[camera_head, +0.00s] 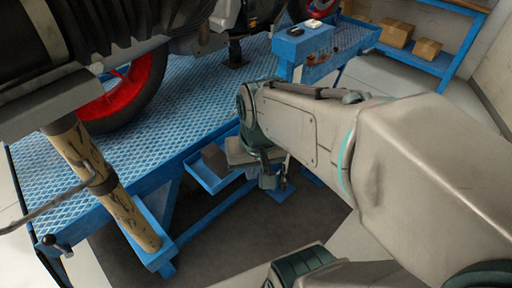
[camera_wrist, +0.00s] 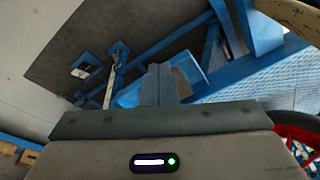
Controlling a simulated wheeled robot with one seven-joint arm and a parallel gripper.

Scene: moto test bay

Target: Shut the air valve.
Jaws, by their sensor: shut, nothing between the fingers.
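I cannot pick out the air valve with certainty. A small black handle with a round knob (camera_head: 50,241) sits at the near left corner of the blue lift table (camera_head: 45,180); I cannot tell whether it is the valve. My gripper (camera_head: 268,180) hangs beyond the near edge of the lift table, beside a blue tray, and is partly hidden by my arm. In the wrist view its two grey fingers (camera_wrist: 158,84) are together with nothing between them. They point toward the table's blue underframe and the dark floor mat.
A motorcycle with a red-rimmed wheel (camera_head: 128,90) stands on the lift. A worn post (camera_head: 110,185) rises at the near left. The blue tray (camera_head: 202,178) juts from the table edge. A blue cart (camera_head: 305,40) and a shelf with boxes (camera_head: 410,40) stand behind. The dark mat (camera_head: 230,240) looks clear.

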